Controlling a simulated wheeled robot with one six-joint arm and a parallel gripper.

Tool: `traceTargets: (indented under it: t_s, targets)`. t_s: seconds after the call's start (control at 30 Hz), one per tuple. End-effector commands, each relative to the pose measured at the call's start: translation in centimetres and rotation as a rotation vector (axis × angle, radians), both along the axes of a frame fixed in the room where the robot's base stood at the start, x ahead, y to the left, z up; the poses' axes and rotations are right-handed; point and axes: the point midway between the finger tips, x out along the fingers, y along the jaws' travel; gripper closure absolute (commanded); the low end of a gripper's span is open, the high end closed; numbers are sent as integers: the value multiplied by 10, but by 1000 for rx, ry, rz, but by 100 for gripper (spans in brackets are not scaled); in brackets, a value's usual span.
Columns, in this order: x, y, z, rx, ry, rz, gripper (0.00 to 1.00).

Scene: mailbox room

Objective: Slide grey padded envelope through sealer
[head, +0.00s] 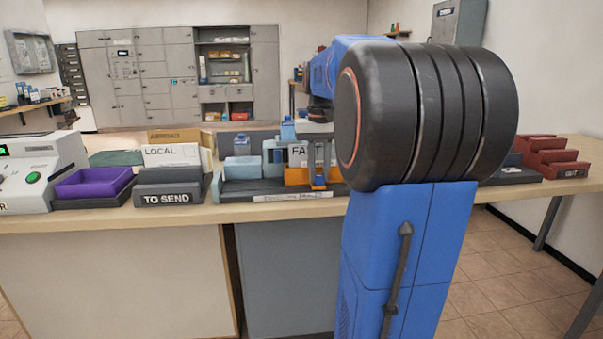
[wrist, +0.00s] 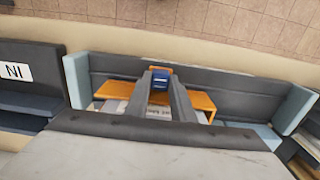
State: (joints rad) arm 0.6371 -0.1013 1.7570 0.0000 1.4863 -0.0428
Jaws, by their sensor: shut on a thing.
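My gripper (head: 319,160) is low over a dark rack (head: 240,188) with pale blue end pieces on the counter. In the wrist view my gripper's two grey fingers (wrist: 165,95) are closed around a small blue block (wrist: 160,80) with flat orange parts (wrist: 198,101) to either side. The orange parts (head: 297,178) also show in the head view. I cannot make out a grey padded envelope. A white machine (head: 40,165) with a green button, perhaps the sealer, stands at the counter's left end.
A purple tray (head: 92,182) and a TO SEND rack (head: 168,188) with a LOCAL card stand between the white machine and the dark rack. Red OUT trays (head: 560,165) are at the right. My arm hides the counter's middle right.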

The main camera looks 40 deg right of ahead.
Motion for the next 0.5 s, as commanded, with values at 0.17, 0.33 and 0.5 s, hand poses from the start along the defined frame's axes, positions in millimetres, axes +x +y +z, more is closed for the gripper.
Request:
traceTargets:
  t_s: [0.17,0.33,0.5]
  targets:
    - [-11,-18,1,-1,-2,-2,100]
    - [-17,-26,1,-1,-2,-1,100]
    - [-20,-30,1,-2,-1,0,100]
